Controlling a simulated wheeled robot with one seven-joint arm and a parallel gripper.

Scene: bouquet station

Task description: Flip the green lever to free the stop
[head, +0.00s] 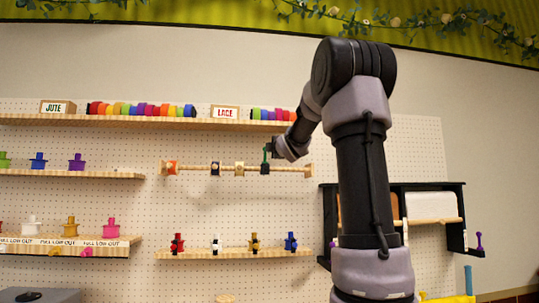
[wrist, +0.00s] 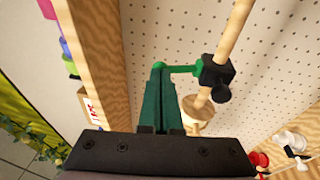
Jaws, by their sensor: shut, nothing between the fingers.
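The green lever (wrist: 182,68) sticks out leftward from a black stop block (wrist: 216,74) in the wrist view and ends in a round green knob. The block sits on a wooden rod (wrist: 236,28). In the head view the green lever (head: 266,153) stands upward from the black stop (head: 265,168) near the rod's right end. My gripper (wrist: 159,84) is shut and empty, its dark green fingers pointing at the knob. The tips are right at the knob; I cannot tell whether they touch it. In the head view my arm hides most of the gripper.
A shelf with colourful ribbon rolls (head: 140,110) runs just above the rod. A pale wooden piece (wrist: 197,110) is on the rod beside the block. A lower shelf (head: 235,254) holds several small coloured fixtures. A black cabinet (head: 462,205) stands right of my arm.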

